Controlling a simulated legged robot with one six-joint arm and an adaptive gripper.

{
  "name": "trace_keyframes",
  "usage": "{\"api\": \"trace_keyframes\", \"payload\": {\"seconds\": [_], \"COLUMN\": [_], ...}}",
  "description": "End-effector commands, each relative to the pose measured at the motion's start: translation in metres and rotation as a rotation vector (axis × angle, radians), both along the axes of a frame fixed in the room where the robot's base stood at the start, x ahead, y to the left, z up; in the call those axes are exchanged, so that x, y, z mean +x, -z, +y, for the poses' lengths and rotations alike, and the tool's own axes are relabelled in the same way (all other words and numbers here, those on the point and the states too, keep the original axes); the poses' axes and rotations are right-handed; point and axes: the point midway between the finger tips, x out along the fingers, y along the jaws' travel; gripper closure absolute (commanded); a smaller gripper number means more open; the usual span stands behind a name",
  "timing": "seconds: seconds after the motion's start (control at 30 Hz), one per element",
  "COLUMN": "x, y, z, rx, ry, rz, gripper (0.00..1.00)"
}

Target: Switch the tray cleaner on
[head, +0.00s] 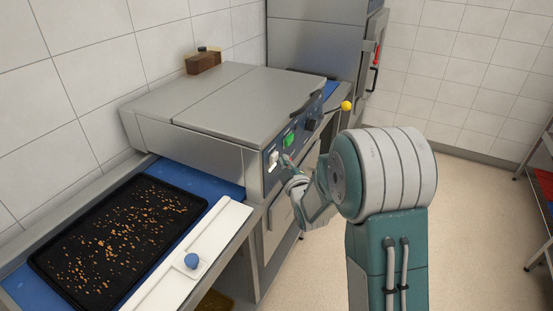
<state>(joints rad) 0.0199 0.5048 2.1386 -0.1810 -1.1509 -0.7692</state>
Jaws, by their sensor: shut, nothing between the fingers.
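The tray cleaner (200,103) is a low grey metal box standing on a blue-belted counter along the left wall. Its dark blue control panel (309,119) faces right. The panel carries a white switch (273,160), a lit green button (289,139) and a dark knob (311,124). My gripper (288,166) is shut and empty, close to the panel just right of the white switch and below the green button. I cannot tell whether it touches the panel. The arm partly hides the lower front.
A black tray (50,262) with crumbs lies on the blue belt (226,190), beside a white rail with a blue knob (192,261). A yellow ball-ended lever (346,106) sticks out past the panel. A tall steel oven (318,45) stands behind.

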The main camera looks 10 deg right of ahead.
Motion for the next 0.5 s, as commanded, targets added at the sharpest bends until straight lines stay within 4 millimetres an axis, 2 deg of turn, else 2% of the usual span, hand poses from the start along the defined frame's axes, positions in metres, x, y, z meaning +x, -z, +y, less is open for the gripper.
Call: {"api": "trace_keyframes", "payload": {"seconds": [0.5], "x": [-0.026], "y": [0.0], "z": [-0.037], "rx": [0.0], "ry": [0.003], "rz": [0.0], "gripper": [1.0]}}
